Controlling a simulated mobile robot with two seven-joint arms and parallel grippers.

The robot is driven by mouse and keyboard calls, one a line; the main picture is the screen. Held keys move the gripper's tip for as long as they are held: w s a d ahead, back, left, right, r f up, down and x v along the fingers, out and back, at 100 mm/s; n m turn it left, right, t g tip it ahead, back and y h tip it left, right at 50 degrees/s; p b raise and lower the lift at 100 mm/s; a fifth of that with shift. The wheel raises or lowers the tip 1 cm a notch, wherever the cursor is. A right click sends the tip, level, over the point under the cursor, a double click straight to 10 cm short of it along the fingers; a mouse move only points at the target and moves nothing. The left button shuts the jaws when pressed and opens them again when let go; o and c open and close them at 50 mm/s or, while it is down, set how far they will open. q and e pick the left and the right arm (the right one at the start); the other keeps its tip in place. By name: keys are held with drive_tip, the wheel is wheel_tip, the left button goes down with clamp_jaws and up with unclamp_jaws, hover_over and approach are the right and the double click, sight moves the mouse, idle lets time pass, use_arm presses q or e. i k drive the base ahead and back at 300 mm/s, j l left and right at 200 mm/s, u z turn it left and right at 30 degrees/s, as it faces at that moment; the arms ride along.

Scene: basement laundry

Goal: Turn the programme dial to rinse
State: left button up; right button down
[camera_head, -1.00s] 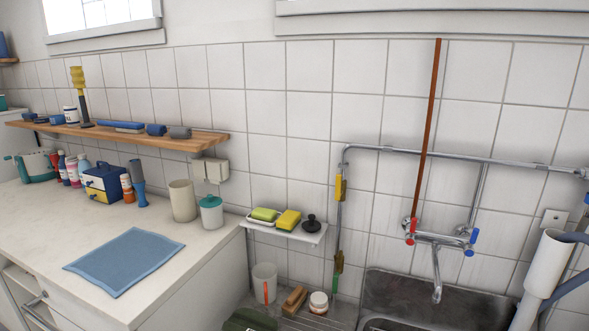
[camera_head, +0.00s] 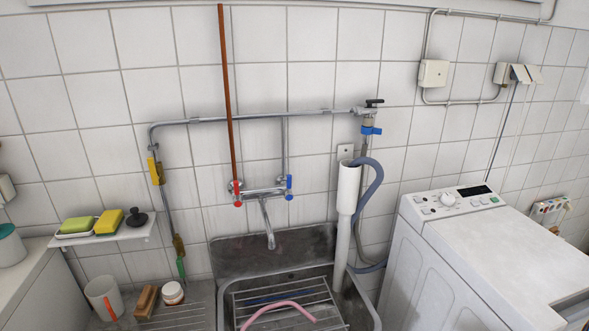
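The programme dial (camera_head: 448,200) is a round white knob on the sloped control panel at the back of the white washing machine (camera_head: 503,253). The washing machine stands at the right of the head view. Small buttons sit on both sides of the dial, and a dark display (camera_head: 474,190) lies to its right. The dial's markings are too small to read, so its setting cannot be told. Neither of my grippers is in view.
A metal sink (camera_head: 270,254) with a wire rack and a pink hose (camera_head: 279,306) is left of the machine. A white standpipe (camera_head: 347,205) with a blue-grey hose (camera_head: 373,180) stands between them. A small shelf (camera_head: 105,237) holds sponges. The machine's top is clear.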

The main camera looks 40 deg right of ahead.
sight(448, 200)
drive_tip(key=z, duration=2.2)
drive_tip(key=l+u, duration=0.1)
drive_tip(key=u, duration=0.45)
drive_tip(key=l+u, duration=0.3)
drive_tip(key=k+l+u, duration=0.1)
drive_tip(key=l+u, duration=0.2)
drive_tip(key=l, duration=0.15)
drive_tip(key=k+l+u, duration=0.1)
drive_tip(key=l, duration=0.35)
drive_tip(key=k+l+u, duration=0.1)
drive_tip(key=l, duration=0.3)
